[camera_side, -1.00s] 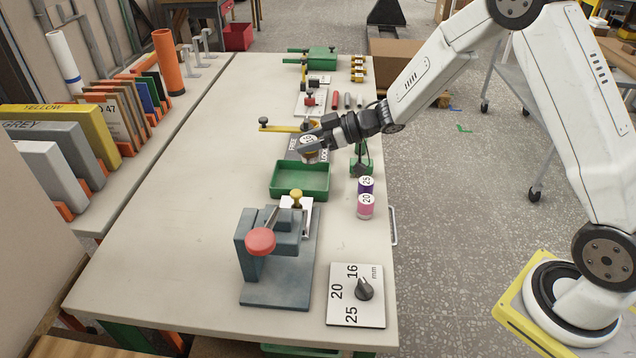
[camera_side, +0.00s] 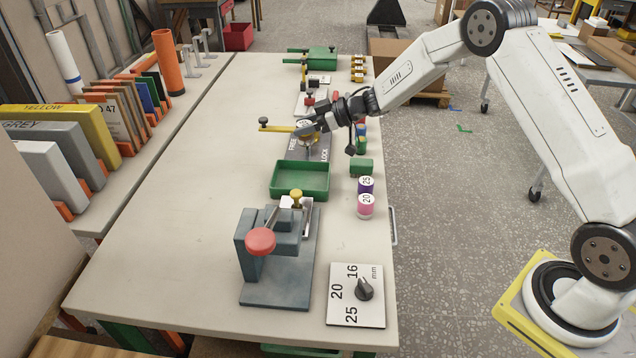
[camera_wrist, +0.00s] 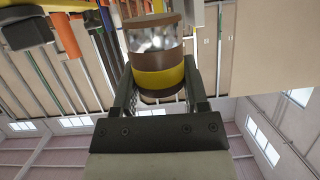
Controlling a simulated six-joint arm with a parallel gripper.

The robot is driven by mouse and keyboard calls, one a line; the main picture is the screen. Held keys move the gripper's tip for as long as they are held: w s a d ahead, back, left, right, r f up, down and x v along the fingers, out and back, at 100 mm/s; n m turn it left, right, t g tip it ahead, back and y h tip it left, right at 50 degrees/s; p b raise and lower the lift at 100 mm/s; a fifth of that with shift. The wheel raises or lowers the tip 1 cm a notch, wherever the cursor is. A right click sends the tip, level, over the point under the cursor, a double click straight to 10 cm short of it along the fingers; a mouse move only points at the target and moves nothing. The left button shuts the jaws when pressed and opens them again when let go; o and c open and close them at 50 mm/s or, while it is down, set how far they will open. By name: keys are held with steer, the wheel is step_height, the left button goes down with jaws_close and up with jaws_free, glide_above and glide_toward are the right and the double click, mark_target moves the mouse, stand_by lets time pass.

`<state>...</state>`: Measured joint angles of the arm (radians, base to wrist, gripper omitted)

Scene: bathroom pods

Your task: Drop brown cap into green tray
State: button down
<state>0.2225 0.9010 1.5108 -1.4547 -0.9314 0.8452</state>
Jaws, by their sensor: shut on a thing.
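My gripper (camera_side: 302,130) is shut on a banded round piece (camera_wrist: 158,55), with its fingers on either side. In the wrist view the piece has brown bands, a shiny silvery band and a yellow band. I cannot tell whether the brown cap is a separate part of it. In the side view it shows small, with a white label on top, at the grey FREE/LOCK plate (camera_side: 322,150); contact there is unclear. The green tray (camera_side: 274,192) lies nearer the camera than my gripper, and looks empty.
A yellow bar with a black knob (camera_side: 263,122) reaches left of my gripper. A green block (camera_side: 361,167), a purple pod (camera_side: 366,184) and a pink pod (camera_side: 365,205) stand right of the tray. A grey press with a red knob (camera_side: 261,241) stands in front. The left tabletop is clear.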

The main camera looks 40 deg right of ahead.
mark_target(306, 145)
steer(key=shift+f, duration=2.9)
jaws_free()
steer(key=shift+v, duration=3.85)
